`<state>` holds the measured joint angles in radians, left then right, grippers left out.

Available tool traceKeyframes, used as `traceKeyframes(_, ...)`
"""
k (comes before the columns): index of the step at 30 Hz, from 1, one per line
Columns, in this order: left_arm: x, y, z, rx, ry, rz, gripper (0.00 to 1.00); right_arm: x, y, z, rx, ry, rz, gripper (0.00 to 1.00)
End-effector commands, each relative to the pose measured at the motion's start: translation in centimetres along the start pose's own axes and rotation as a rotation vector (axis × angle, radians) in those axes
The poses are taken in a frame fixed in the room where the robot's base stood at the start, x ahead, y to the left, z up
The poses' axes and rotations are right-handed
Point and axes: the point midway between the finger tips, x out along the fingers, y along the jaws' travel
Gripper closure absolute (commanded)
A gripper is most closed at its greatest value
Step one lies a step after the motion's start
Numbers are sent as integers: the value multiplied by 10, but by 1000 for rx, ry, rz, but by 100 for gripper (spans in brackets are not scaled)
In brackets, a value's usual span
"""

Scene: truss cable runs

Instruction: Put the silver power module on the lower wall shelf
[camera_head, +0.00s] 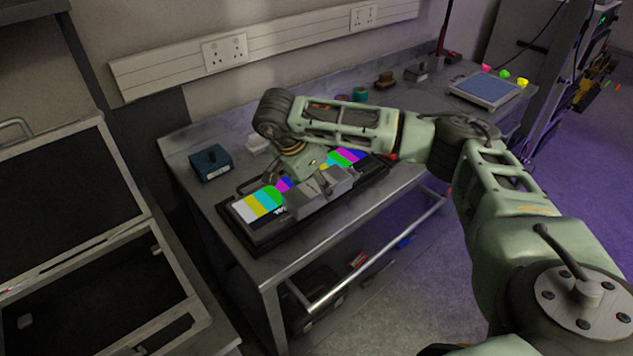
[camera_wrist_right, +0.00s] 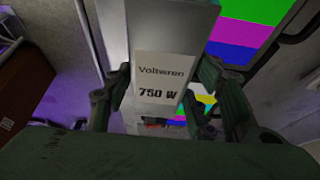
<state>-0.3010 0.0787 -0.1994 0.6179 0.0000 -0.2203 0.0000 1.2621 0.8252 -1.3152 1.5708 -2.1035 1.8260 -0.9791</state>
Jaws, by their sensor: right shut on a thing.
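The silver power module (camera_head: 322,194) is a grey box in front of a colour-bar screen on the workbench. In the right wrist view the module (camera_wrist_right: 165,70) shows a white label reading "Voltwren 750 W". My right gripper (camera_wrist_right: 165,95) is shut on it, with dark fingers on either side of the label. In the head view my right gripper (camera_head: 315,178) reaches down over the screen. I cannot tell whether the module touches the surface beneath it. My left gripper is not in view. I cannot make out the lower wall shelf with certainty.
The colour-bar monitor (camera_head: 260,208) lies face-up on the metal workbench (camera_head: 235,262). A dark teal box (camera_head: 210,162) stands near the back wall. A blue-topped tray (camera_head: 487,90) is at the bench's far end. An open dark case (camera_head: 75,195) is at left.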

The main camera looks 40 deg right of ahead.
Motion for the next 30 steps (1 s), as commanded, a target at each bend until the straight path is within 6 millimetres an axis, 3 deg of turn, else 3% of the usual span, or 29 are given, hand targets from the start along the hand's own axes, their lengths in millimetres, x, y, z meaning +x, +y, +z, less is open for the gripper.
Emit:
traceKeyframes(6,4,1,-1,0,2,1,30,3,0,2,1,0,-2,100)
traceKeyframes(7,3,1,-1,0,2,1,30,4,0,2,0,-1,0,47)
traceKeyframes(12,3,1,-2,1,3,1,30,3,0,2,-1,-1,0,32)
traceKeyframes(23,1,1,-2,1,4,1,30,2,0,1,0,-1,0,30)
traceKeyframes(26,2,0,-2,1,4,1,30,-4,0,0,-1,-1,-1,30)
traceKeyframes(30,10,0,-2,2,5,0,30,-27,-1,1,0,-1,-6,30)
